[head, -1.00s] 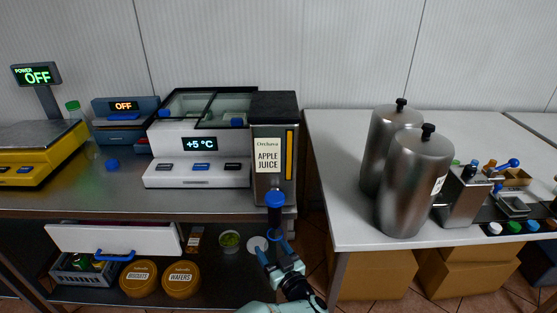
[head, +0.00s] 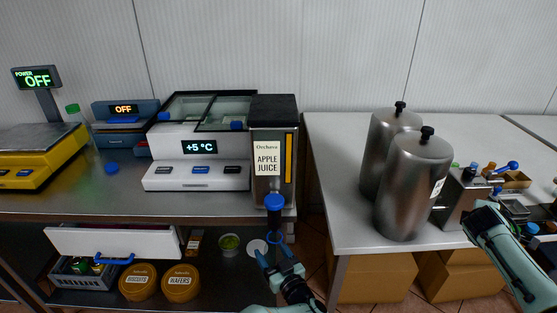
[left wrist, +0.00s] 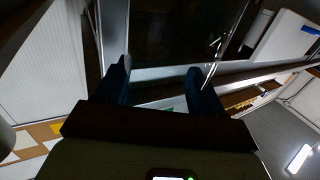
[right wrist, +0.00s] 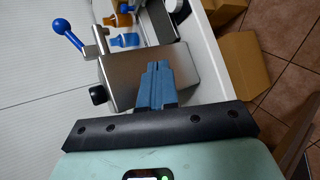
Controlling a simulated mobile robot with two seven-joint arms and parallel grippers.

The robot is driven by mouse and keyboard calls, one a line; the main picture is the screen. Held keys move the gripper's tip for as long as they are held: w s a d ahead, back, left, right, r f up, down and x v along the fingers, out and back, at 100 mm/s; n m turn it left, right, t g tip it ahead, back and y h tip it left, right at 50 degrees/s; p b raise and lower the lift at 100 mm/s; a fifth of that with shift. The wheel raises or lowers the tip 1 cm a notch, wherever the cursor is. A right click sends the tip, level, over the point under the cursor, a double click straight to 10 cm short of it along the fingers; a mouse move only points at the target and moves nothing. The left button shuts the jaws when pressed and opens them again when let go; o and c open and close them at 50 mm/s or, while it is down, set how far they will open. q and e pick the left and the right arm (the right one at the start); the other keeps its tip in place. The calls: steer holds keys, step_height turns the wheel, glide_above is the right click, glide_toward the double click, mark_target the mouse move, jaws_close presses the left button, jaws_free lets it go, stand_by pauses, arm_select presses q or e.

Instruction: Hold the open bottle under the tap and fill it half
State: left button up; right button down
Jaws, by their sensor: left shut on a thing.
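The apple juice dispenser (head: 268,165) stands at the right end of the left counter, with its blue-topped tap (head: 274,203) at the front. My left gripper (head: 272,257) is just below the tap. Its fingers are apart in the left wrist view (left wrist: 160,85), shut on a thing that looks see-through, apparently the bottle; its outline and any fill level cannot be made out. My right gripper (right wrist: 155,85) is shut and empty, in front of a steel box (right wrist: 125,75) on the right table.
Two steel canisters (head: 415,190) stand on the white table (head: 340,200). A green-capped bottle (head: 73,115) stands behind the yellow scale (head: 40,160). Several coloured caps (head: 532,227) lie at the far right. A white drawer (head: 110,240) and round tubs (head: 181,283) are below the counter.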

steer(key=a+r+m+t+y, duration=0.1)
steer(key=a+r+t+y, duration=0.15)
steer(key=a+r, duration=1.55)
steer(key=m+y, duration=0.5)
steer(key=y, duration=0.7)
glide_above(278, 204)
steer(key=f, duration=0.2)
steer(key=shift+g+h, duration=0.25)
steer(key=shift+g, duration=0.1)
steer(key=shift+f, duration=3.5)
steer(key=shift+s, duration=0.1)
steer(key=shift+f, duration=0.35)
steer(key=shift+f, duration=0.25)
